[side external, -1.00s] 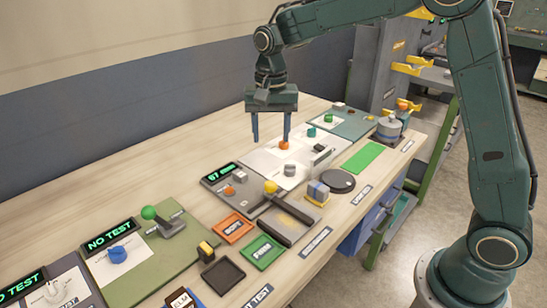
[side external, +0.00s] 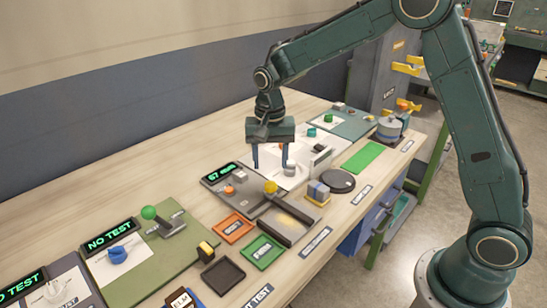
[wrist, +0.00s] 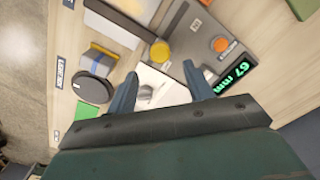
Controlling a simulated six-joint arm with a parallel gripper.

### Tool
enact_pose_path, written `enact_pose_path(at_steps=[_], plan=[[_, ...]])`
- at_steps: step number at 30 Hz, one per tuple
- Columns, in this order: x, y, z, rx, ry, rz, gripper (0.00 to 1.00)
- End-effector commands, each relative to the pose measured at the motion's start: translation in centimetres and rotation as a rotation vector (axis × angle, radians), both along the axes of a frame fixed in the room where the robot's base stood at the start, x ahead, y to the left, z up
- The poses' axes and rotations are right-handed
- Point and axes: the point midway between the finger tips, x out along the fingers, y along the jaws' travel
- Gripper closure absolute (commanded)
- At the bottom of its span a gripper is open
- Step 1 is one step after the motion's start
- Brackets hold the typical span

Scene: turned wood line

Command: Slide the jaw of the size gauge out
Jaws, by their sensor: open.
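The size gauge (side external: 210,181) is a dark grey plate with a green-lit display reading 67 mm. An orange piece (side external: 228,190) and a small grey block (side external: 240,175) sit on it; I cannot tell for sure which part is the jaw. In the wrist view, the gauge (wrist: 182,40) is at upper right, its grey block partly hidden by my right finger. My gripper (side external: 270,168) is open and points down, beside the gauge over the edge of the white plate. It also shows in the wrist view (wrist: 160,72), with nothing gripped.
A grey cylinder (side external: 289,168) stands on the white plate close to my fingers. Orange (side external: 233,229) and green (side external: 264,252) trays lie nearer the front. A black disc (side external: 338,181) is to the right. Bare wood lies behind the gauge.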

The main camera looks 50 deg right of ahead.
Motion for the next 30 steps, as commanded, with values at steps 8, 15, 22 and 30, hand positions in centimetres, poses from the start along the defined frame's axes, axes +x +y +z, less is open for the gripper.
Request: enact_pose_path(at_steps=[8, 15, 22, 30], plan=[[-0.1, 0.0, -4.1, 0.0, 0.003, 0.0, 0.48], [0.0, 0.0, -6.1, 0.0, 0.001, 0.0, 0.48], [0.0, 0.0, -6.4, 0.0, -0.001, 0.0, 0.48], [0.0, 0.0, -6.4, -0.001, -0.001, 0.0, 0.72]])
